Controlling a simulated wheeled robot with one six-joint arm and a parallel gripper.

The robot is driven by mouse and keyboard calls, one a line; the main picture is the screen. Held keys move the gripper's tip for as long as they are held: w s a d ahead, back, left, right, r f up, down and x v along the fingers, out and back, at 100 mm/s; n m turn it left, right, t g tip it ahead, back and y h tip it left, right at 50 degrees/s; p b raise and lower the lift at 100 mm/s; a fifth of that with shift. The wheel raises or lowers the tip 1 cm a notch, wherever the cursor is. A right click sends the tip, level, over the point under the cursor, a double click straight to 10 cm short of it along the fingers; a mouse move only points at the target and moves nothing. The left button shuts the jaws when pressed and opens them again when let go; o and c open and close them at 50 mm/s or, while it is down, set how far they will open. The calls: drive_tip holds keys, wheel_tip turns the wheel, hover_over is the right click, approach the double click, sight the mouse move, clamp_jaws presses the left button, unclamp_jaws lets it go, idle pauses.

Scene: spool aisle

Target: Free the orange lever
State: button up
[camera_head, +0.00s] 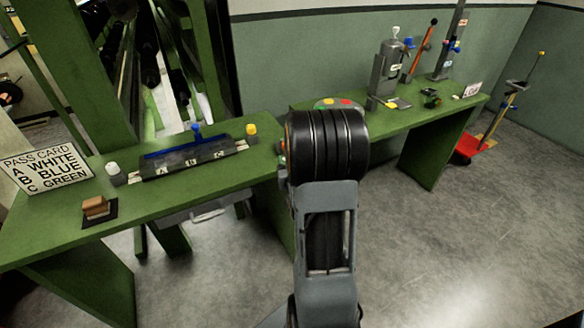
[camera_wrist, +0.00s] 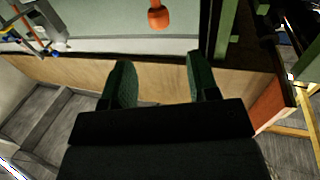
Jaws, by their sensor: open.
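An orange lever (camera_head: 424,46) stands tilted on the right green bench, just right of a grey press-like device. Its lower end is partly hidden by things around it. In the wrist view an orange knob on a short stem (camera_wrist: 159,17) shows at the top edge; I cannot tell whether it belongs to that lever. My gripper (camera_wrist: 158,78) is open with nothing between its two green-padded fingers, and the knob lies beyond the fingertips. In the head view my own arm hides the gripper.
The left bench (camera_head: 200,191) holds a slotted rack (camera_head: 187,159), a brown block (camera_head: 96,206) and a pass card sign (camera_head: 46,169). Grey floor (camera_head: 440,250) is open at right.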

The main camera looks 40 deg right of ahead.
drive_tip(key=shift+v, duration=1.05)
